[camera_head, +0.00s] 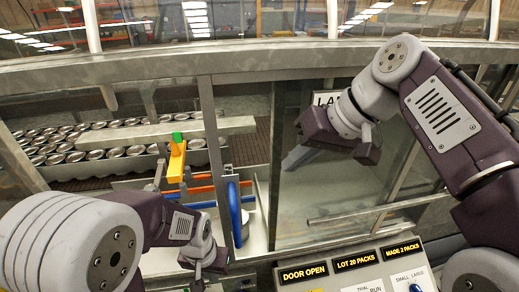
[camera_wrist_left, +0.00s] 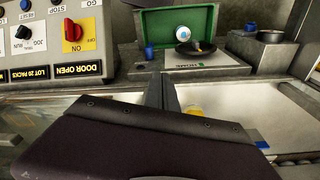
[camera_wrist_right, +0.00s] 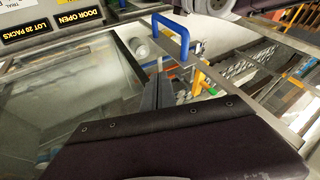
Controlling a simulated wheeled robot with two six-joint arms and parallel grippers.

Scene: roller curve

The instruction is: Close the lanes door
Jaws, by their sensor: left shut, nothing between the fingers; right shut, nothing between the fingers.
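The lanes door is a clear panel (camera_head: 335,190) at the right of the cabinet front. A partly hidden sign (camera_head: 324,98) starting "LA" is on or behind it. A blue upright handle (camera_head: 235,214) is at the panel's left edge; the handle also shows in the right wrist view (camera_wrist_right: 172,37). The opening left of it exposes lanes with rows of cans (camera_head: 85,140). My right gripper (camera_wrist_right: 159,88) is shut and empty, in front of the panel, right of the handle and apart from it. My left gripper (camera_wrist_left: 162,92) is shut and empty, low and left of the handle.
The control console (camera_head: 350,265) stands at the lower right; its display (camera_head: 303,272) reads "DOOR OPEN". A yellow part with a green top (camera_head: 177,158) stands in the opening. Metal frame bars surround the opening.

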